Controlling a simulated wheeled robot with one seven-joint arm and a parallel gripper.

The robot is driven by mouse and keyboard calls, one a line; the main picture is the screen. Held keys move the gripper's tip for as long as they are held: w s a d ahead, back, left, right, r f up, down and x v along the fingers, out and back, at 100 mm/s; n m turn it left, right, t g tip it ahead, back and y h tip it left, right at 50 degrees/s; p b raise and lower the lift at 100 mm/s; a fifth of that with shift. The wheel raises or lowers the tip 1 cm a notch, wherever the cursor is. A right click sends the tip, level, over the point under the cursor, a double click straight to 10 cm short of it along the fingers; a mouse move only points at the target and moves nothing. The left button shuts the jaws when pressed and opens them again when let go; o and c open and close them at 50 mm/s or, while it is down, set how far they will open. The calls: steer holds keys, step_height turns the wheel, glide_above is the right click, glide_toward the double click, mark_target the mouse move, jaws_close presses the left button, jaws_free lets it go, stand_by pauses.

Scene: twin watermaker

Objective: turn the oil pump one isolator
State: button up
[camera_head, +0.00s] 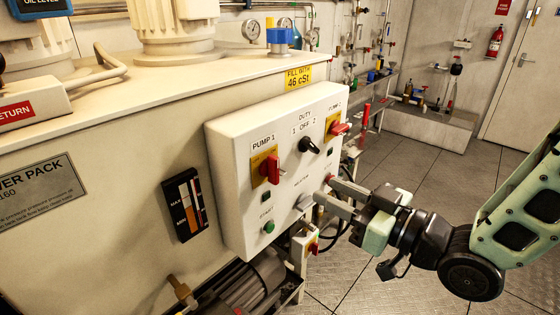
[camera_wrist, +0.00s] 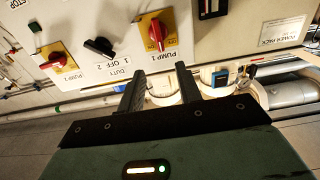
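The pump 1 isolator is a red rotary handle (camera_head: 271,170) on a yellow plate, at the left of a white control box (camera_head: 228,180). Its handle stands about upright. It also shows in the wrist view (camera_wrist: 155,34), where the panel appears upside down. My gripper (camera_head: 327,190) is open and empty, in front of the lower right part of the box, to the right of and below the pump 1 handle. In the wrist view its two fingers (camera_wrist: 160,72) stand apart with nothing between them, below the pump 1 label. Whether a fingertip touches the panel cannot be told.
A second red isolator (camera_head: 340,128) on yellow and a black duty selector (camera_head: 310,146) share the panel. A green start button (camera_head: 269,227) sits low on it. A level gauge (camera_head: 185,205) is left of the box. Pipes and a motor (camera_head: 245,288) lie below. Open floor lies right.

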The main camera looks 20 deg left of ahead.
mark_target(278, 166)
steer(key=p+x, duration=0.3)
steer(key=x, duration=0.9)
steer(key=shift+w+a+p, duration=0.2)
steer(key=shift+a+p, duration=0.1)
steer(key=shift+p, duration=0.05)
jaws_close()
